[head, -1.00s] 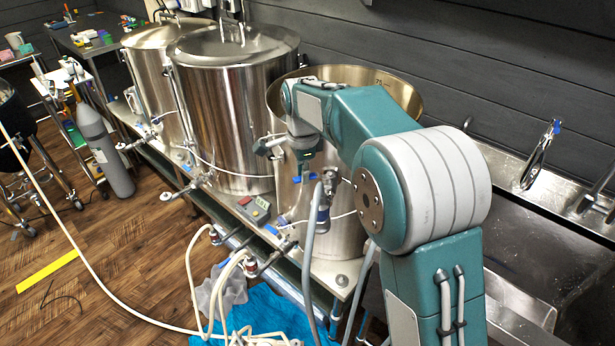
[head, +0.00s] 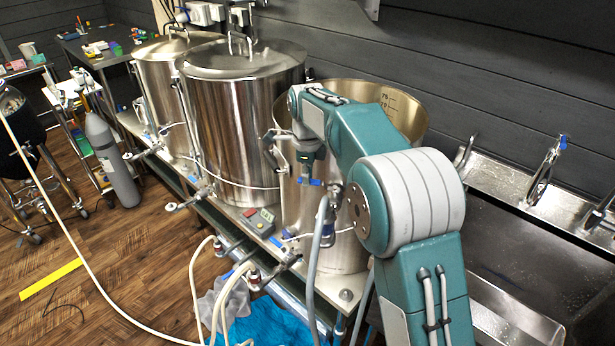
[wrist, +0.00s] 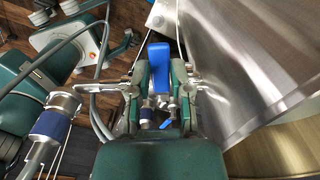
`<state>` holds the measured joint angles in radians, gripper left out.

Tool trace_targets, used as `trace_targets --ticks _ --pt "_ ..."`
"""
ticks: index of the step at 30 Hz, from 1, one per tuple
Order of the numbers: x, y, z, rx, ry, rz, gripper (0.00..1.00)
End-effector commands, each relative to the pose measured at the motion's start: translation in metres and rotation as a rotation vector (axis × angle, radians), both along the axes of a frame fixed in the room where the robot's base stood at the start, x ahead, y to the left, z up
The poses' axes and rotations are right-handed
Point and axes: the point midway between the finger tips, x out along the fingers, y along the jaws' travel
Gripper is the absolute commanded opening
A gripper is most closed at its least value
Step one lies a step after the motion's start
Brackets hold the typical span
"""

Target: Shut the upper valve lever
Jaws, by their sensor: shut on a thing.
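My gripper (wrist: 159,88) is shut on a blue valve lever (wrist: 158,66), which stands between its two fingers in the wrist view. In the head view my gripper (head: 310,174) points down in front of the nearest steel kettle (head: 340,240), and a small piece of blue lever (head: 312,182) shows at its tips. Another small blue piece (wrist: 167,124) shows lower between the fingers in the wrist view. My gripper hides most of the valve body, so I cannot tell the lever's exact angle to it.
A grey hose with a blue coupling (wrist: 50,125) runs close beside the gripper. The kettle wall is close on the other side. Two lidded kettles (head: 240,120) stand farther along the bench. White hoses (head: 215,290) hang in front. A sink (head: 540,260) lies at the right.

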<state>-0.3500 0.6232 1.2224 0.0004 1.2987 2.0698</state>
Motion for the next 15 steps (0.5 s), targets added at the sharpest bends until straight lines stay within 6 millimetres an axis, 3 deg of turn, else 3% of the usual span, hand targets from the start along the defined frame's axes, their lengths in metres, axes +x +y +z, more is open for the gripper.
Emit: trace_targets --ticks 11,12,14,15 --pt "0.0009 0.0012 -0.0033 0.002 0.001 -0.006 0.00" --pt "0.0010 0.0012 -0.0033 0.002 0.000 -0.006 0.34" --pt "0.0010 0.0011 -0.0030 0.002 0.000 -0.006 0.60" --pt "0.0009 0.0010 -0.0026 0.002 -0.001 -0.005 0.60"
